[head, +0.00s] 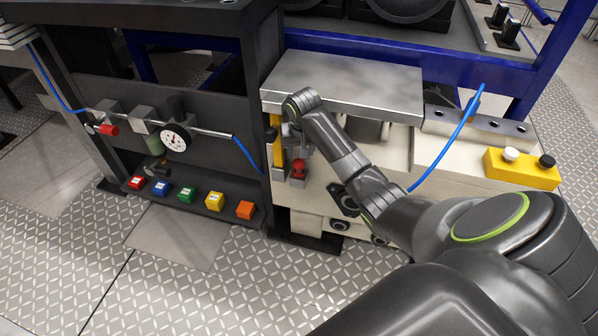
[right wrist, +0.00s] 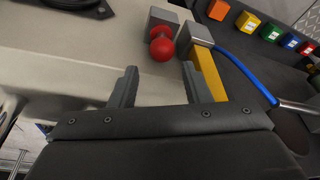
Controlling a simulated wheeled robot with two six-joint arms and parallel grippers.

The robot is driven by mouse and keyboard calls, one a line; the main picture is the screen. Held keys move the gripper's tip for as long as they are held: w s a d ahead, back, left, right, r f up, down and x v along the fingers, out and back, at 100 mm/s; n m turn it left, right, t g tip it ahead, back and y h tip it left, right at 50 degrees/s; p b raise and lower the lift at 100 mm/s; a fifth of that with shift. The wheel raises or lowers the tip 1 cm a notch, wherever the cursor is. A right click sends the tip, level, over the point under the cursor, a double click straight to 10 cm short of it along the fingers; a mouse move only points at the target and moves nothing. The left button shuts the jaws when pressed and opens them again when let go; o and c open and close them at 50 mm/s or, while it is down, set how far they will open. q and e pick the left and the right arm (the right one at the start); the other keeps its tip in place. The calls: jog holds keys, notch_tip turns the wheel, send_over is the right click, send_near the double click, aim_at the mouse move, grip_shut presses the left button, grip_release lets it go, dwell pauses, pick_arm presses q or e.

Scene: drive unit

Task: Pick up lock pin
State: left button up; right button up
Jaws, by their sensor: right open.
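The lock pin (head: 299,169) appears to be the red-knobbed piece on the front of the cream-coloured machine in the head view. In the right wrist view its red double-rounded head (right wrist: 161,45) stands out from a grey block (right wrist: 163,17). My right gripper (right wrist: 160,76) is open, with one finger on each side of the line to the red head. The head lies just beyond the fingertips, apart from them, and nothing is between the fingers. In the head view my right wrist partly hides the gripper above the pin. My left gripper is not in view.
A yellow bar (right wrist: 207,75) stands close beside the right finger in the wrist view. A blue hose (right wrist: 245,72) runs nearby. A dark panel holds a gauge (head: 174,138) and several coloured blocks (head: 188,193). A metal plate (head: 345,85) tops the machine.

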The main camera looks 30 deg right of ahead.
aim_at(299, 163)
jog(key=b+x, duration=0.1)
jog(key=x, duration=0.4)
jog(key=b+x, duration=0.1)
jog(key=x, duration=0.1)
jog(key=b+x, duration=0.1)
jog(key=x, duration=0.1)
jog(key=shift+s+a+f, duration=0.1)
jog(key=shift+a, duration=0.15)
jog(key=shift+f, duration=0.1)
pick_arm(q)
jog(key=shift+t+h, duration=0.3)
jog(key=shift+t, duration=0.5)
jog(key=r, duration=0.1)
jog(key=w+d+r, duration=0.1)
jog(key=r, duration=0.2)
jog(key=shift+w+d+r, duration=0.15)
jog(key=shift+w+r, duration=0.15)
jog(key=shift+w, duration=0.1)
pick_arm(e)
jog(key=shift+c, duration=0.3)
jog(key=c, duration=0.7)
jog(key=shift+c, duration=0.5)
